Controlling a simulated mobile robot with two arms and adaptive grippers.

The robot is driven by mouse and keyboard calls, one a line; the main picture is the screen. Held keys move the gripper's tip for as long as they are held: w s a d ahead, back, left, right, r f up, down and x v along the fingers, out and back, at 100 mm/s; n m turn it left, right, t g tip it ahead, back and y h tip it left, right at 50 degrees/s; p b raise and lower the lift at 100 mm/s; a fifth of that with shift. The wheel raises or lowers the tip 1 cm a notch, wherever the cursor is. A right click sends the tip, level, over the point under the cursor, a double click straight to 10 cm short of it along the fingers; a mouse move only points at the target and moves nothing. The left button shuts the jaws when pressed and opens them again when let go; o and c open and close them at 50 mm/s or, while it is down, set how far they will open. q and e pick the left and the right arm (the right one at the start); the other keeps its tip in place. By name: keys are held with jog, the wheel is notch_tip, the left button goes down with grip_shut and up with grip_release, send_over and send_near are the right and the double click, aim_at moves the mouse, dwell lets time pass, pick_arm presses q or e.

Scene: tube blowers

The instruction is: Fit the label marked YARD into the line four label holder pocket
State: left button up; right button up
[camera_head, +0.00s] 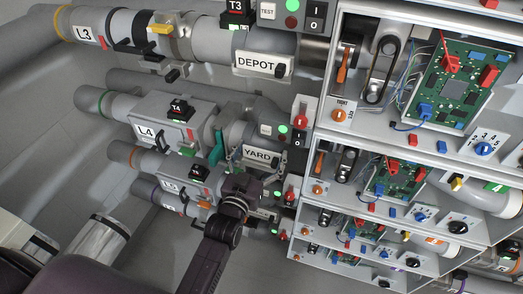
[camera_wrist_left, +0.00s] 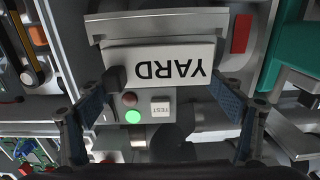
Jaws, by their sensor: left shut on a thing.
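The YARD label (camera_head: 262,154) is a white plate with black letters on the L4 pipe, below the DEPOT plate. In the left wrist view the YARD label (camera_wrist_left: 165,64) appears upside down, between the two blue-padded fingers of my left gripper (camera_wrist_left: 162,98), which is shut on its ends. A grey holder pocket (camera_wrist_left: 155,24) lies right along the label's edge; I cannot tell how deep the label sits in it. In the head view my left gripper (camera_head: 247,176) reaches up from below to the label. My right gripper is not in view.
The L4 box (camera_head: 146,132) and a teal lever (camera_head: 217,146) stand left of the label. A TEST button panel with a green light (camera_head: 283,129) is close on the right. An open shelf cabinet with circuit boards (camera_head: 462,85) fills the right side.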

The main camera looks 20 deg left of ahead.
pick_arm(q)
jog(key=shift+f+b, duration=0.7)
jog(key=shift+f, duration=0.4)
jog(key=o, duration=1.2)
jog(key=shift+c, duration=0.2)
jog(key=s, duration=1.2)
jog(key=shift+a, duration=0.2)
